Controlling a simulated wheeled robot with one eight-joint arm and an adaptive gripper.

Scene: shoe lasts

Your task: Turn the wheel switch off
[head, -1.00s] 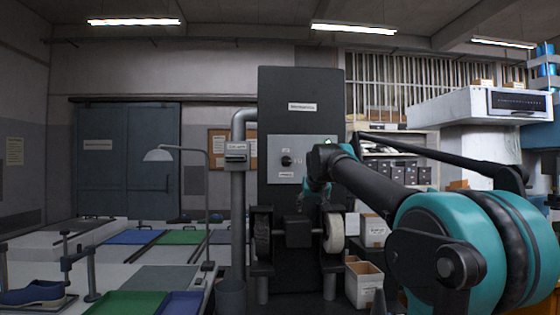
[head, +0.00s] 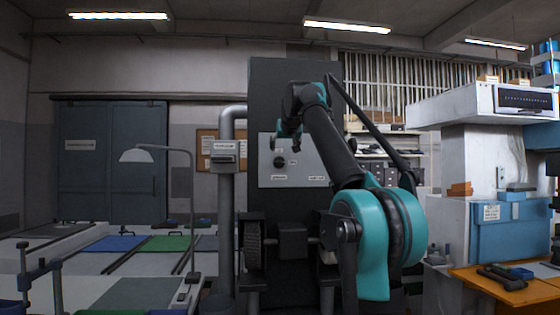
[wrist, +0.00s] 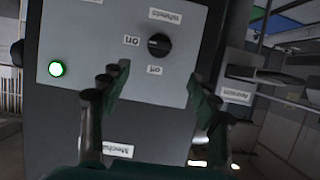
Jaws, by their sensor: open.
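The wheel switch is a round black knob (wrist: 158,44) on a light grey panel (wrist: 95,35). It also shows in the head view (head: 279,162). In the wrist view, upside-down labels read "Wheels" above it, "on" to its left and "off" below it. A pale mark on the knob seems to face the "on" side. My gripper (wrist: 160,88) is open and empty, with its fingers pointing at the panel and the knob just beyond and between them. In the head view my gripper (head: 289,135) is in front of the panel, close to the knob.
A lit green lamp (wrist: 57,69) is on the same panel, left of my fingers in the wrist view. The dark cabinet (head: 290,85) carries wheels (head: 253,245) below. A grey pipe (head: 226,190) with a box stands left of it. An orange-topped bench is at right.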

